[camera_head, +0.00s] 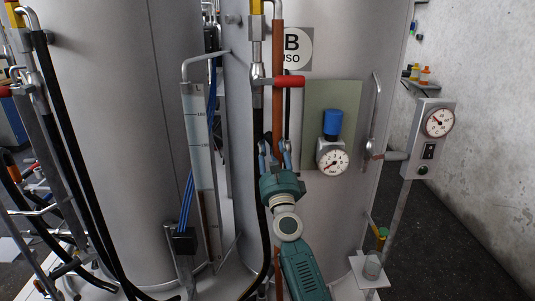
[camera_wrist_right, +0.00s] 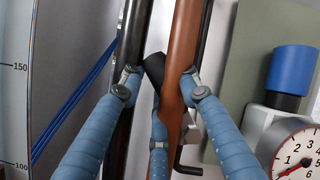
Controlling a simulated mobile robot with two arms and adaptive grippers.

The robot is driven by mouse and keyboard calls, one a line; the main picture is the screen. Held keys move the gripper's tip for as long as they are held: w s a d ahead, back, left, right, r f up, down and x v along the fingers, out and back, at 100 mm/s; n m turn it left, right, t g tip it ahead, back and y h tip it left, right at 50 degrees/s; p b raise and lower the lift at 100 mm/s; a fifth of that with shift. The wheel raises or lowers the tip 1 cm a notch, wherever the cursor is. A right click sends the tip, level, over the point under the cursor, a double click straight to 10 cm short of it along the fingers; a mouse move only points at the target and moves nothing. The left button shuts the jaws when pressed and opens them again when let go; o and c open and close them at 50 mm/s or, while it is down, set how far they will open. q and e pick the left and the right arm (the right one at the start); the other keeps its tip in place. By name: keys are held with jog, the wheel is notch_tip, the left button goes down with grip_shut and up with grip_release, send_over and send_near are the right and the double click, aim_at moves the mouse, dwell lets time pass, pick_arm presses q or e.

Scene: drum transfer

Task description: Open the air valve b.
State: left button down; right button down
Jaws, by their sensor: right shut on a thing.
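The tank marked B (camera_head: 330,215) carries a valve with a red handle (camera_head: 289,82) sticking out to the right, across the upright brown pipe (camera_head: 278,50). A blue knob (camera_head: 333,122) sits above a round gauge (camera_head: 332,160) on a green panel; both also show in the right wrist view. I cannot tell which one is air valve b. My right gripper (camera_head: 275,150) is below the red handle, its blue fingers closed around the brown pipe (camera_wrist_right: 186,40). A black hose (camera_wrist_right: 132,40) runs close on the left. The fingers' contact is partly hidden. My left gripper is out of view.
A level scale (camera_head: 201,140) and blue cables stand left of the hose. A bent metal handle (camera_head: 375,110) is on the tank's right side. A gauge box (camera_head: 433,135) stands further right. Black hoses (camera_head: 75,170) cross the left side. Grey floor (camera_head: 450,240) is clear at right.

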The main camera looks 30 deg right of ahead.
jog(key=m+h, duration=0.1)
jog(key=m, duration=0.1)
jog(key=d+r+m+g+h, duration=0.1)
jog(key=m, duration=0.1)
jog(key=s+m+h, duration=0.1)
jog(key=shift+d+r+m+g+b, duration=0.15)
jog(key=shift+d+m+g+b, duration=0.15)
jog(key=shift+m+b, duration=0.1)
jog(key=shift+s+d+r+m+g+h, duration=0.1)
jog(key=shift+s+d+m+g+h, duration=0.2)
jog(key=shift+m, duration=0.65)
jog(key=shift+s+d+r+m+g+h, duration=0.1)
jog(key=shift+d+m+g+h, duration=0.35)
jog(key=shift+m, duration=0.45)
jog(key=shift+s+d+r+m+g+h, duration=0.15)
jog(key=shift+m+g+h, duration=0.25)
jog(key=shift+m, duration=0.55)
jog(key=shift+d, duration=0.1)
jog(key=c, duration=1.2)
grip_release()
jog(key=shift+s, duration=0.1)
notch_tip(320, 180, up, 10)
jog(key=shift+f, duration=0.15)
